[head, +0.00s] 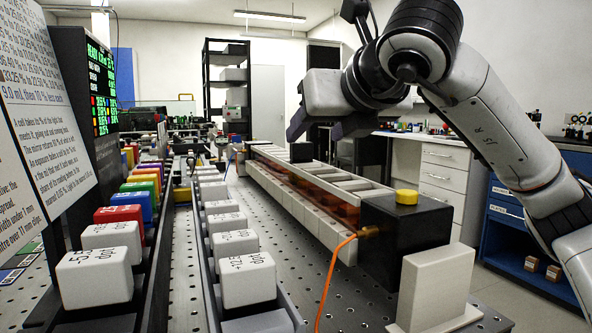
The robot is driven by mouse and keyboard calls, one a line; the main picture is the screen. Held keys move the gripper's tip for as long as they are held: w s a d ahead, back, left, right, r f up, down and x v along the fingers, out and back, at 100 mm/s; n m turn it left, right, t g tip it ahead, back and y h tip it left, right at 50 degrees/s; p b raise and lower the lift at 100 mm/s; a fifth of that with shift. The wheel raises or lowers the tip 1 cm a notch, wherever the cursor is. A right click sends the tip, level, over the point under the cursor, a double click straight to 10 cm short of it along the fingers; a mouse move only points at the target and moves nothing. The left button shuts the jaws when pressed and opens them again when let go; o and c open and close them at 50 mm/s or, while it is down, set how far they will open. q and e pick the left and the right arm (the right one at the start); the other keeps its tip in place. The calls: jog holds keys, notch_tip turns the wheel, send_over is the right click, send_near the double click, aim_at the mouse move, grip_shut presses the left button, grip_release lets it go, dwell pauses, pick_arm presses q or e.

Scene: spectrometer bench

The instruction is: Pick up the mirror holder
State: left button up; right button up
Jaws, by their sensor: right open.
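No part is clearly labelled as the mirror holder. A small black block (301,152) sits on top of the long pale rail assembly (352,183), near its middle. A pale upright plate on a foot (436,287) stands at the near right end; I cannot tell which of these, if either, is the mirror holder. My right gripper (318,132) is open, with its dark fingers pointing down just above and beside the black block. I cannot tell whether they touch it. My left gripper is out of view.
A black box with a yellow knob (406,197) and an orange cable (331,272) closes the rail's near end. Rows of white labelled blocks (247,269) and coloured blocks (120,222) fill the left. A screen (101,90) stands behind. Bare perforated bench (290,235) lies between.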

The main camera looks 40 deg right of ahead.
aim_at(302, 143)
jog(key=shift+w+d+f, duration=0.2)
jog(key=shift+w+f, duration=0.15)
jog(key=shift+w, duration=0.25)
jog(key=b+x, duration=0.1)
jog(key=x, duration=0.4)
jog(key=shift+w+a+r, duration=0.1)
jog(key=shift+w, duration=0.05)
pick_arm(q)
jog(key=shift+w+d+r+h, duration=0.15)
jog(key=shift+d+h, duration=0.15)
pick_arm(e)
jog(key=shift+c, duration=0.4)
grip_shut()
jog(key=shift+r, duration=0.1)
